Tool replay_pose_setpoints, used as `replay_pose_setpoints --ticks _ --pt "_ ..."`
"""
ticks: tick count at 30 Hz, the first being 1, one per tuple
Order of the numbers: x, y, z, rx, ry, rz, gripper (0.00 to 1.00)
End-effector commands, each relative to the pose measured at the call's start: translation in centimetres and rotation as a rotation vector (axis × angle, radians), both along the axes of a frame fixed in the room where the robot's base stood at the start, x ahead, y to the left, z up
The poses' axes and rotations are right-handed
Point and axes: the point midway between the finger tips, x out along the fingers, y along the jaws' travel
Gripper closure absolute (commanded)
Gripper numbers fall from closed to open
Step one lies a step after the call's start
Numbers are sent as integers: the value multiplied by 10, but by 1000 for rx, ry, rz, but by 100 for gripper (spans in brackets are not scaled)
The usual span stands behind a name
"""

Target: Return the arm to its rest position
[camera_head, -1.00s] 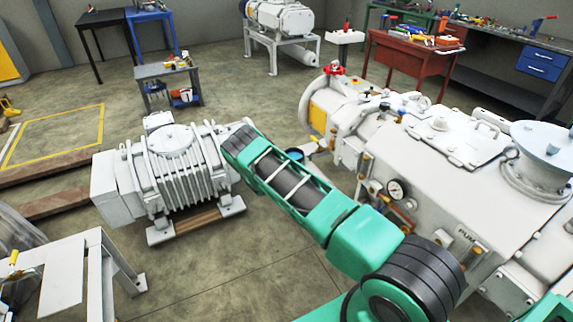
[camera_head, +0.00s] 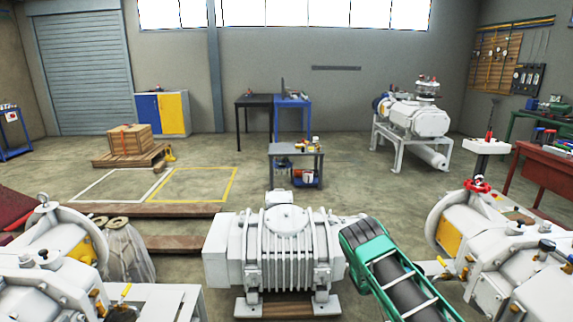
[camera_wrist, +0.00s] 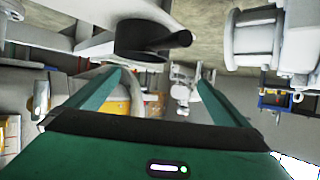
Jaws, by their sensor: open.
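My green arm (camera_head: 395,275) enters the head view from the lower right. Its upper end lies in front of the right side of the white ribbed pump (camera_head: 285,245). My gripper (camera_wrist: 160,78) shows in the wrist view with its two green fingers spread apart and nothing between them. A dark round part with a stub (camera_wrist: 150,38) is just beyond the fingers in that view. I cannot make out the fingers in the head view.
White vacuum machines stand close at the right (camera_head: 500,250) and left (camera_head: 50,260). A small grey cart (camera_head: 297,150) stands behind the ribbed pump. The floor (camera_head: 330,185) behind the pump is mostly open, with a yellow-outlined area to the left.

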Motion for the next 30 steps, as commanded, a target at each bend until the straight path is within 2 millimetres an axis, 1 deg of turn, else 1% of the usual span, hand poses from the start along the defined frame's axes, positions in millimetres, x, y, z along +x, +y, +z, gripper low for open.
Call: replay_pose_setpoints --ticks 8,11,14,17,18,23,30 --pt "-7 -7 34 33 41 -38 0" --pt "-11 -8 49 48 61 -51 0" --pt "-17 -8 69 70 86 -65 0" --pt "-26 -6 95 102 121 -76 0" --pt "-31 -5 106 116 138 -80 0" --pt "-53 3 148 171 204 -77 0" --pt "-93 23 210 253 300 -37 0"
